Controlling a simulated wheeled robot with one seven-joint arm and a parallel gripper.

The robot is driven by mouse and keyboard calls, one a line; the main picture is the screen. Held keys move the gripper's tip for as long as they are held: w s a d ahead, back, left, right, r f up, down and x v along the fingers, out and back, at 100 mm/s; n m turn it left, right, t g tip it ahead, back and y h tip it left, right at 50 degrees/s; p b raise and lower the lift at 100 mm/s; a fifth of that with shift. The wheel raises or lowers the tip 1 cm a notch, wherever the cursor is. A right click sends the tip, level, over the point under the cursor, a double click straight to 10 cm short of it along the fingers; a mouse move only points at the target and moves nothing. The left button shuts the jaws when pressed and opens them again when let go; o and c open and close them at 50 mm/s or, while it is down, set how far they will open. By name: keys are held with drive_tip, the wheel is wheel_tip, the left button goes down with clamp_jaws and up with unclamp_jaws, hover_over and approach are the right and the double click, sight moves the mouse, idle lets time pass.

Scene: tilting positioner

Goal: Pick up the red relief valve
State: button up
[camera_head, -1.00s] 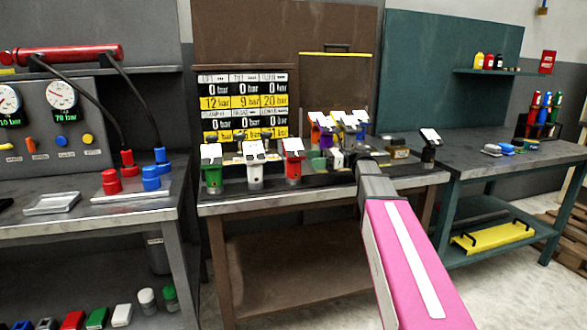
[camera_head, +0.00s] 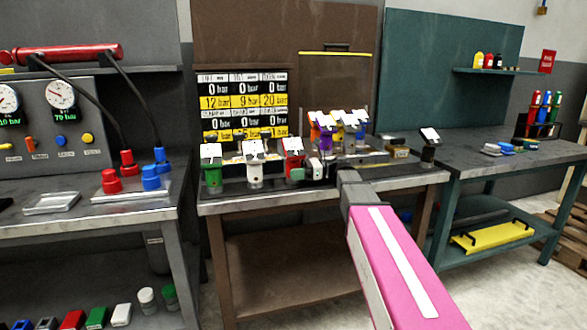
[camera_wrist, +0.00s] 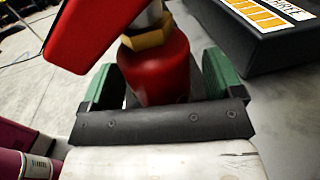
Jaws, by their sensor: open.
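The red relief valve (camera_head: 293,161) stands upright in the front row on the middle bench, at the right end of that row, with a white tag on top. In the wrist view its red body (camera_wrist: 158,68) with a brass nut sits between the two green finger pads of my gripper (camera_wrist: 160,80). The fingers are open, one on each side of the body. Whether the pads touch it I cannot tell. In the head view my gripper (camera_head: 306,172) is at the valve's lower right and partly covers its base.
A white valve (camera_head: 254,166) stands close on the left, with a green valve (camera_head: 212,170) beyond it. Orange, purple and other valves (camera_head: 325,128) stand behind to the right. A black valve (camera_head: 429,148) is at the bench's right end. The pressure board (camera_head: 243,105) rises behind.

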drive_tip(key=shift+a, duration=0.15)
drive_tip(key=c, duration=1.6)
drive_tip(key=shift+r, duration=0.1)
